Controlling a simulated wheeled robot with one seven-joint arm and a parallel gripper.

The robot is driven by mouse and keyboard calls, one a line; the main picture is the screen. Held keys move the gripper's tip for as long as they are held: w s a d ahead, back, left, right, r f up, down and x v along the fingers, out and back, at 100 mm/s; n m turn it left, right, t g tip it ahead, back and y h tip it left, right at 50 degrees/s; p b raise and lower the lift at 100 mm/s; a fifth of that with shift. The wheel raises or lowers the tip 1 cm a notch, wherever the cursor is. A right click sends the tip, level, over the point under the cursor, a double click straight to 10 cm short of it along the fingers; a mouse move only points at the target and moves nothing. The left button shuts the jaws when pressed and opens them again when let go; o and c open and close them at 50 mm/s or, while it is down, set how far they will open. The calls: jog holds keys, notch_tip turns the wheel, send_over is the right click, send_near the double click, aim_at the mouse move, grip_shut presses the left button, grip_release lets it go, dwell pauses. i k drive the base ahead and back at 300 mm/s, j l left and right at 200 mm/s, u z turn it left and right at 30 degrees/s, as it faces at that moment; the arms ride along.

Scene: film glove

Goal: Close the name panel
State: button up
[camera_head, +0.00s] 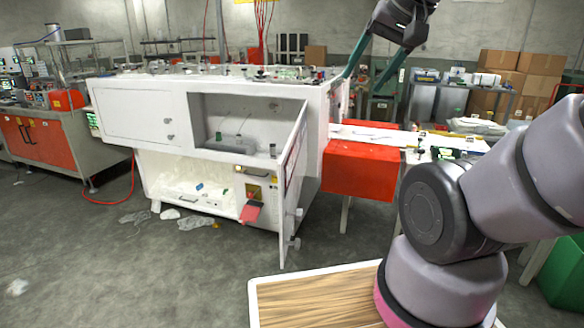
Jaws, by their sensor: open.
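A large white cabinet (136,112) stands ahead of me. A tall white door panel (291,205) on its front right stands swung open toward me, seen almost edge-on. It is the only panel that stands open, and I take it as the name panel; no name is readable on it. The open recess (290,105) lies to its left. My gripper (361,84) is at the upper right, above and to the right of the door and apart from it. Its two greenish fingers are spread and hold nothing.
A red box-like unit (360,170) juts out right of the cabinet. My arm fills the right side. A wooden-topped surface (310,300) is in front. Scraps (195,222) lie on the floor by the cabinet. The floor at the left front is mostly clear.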

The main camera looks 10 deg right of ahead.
aim_at(292, 163)
jog(key=i+l+u, duration=0.15)
jog(key=l, duration=0.15)
jog(key=i+l+u, duration=0.1)
jog(key=l, duration=0.25)
jog(key=i+l+u, duration=0.15)
jog(key=l, duration=0.2)
jog(key=i+l+u, duration=0.1)
jog(key=l, duration=0.25)
jog(key=k+j+u, duration=0.15)
jog(key=k, duration=0.35)
jog(key=k+j+u, duration=0.15)
jog(key=k+j, duration=0.2)
jog(key=k, duration=0.1)
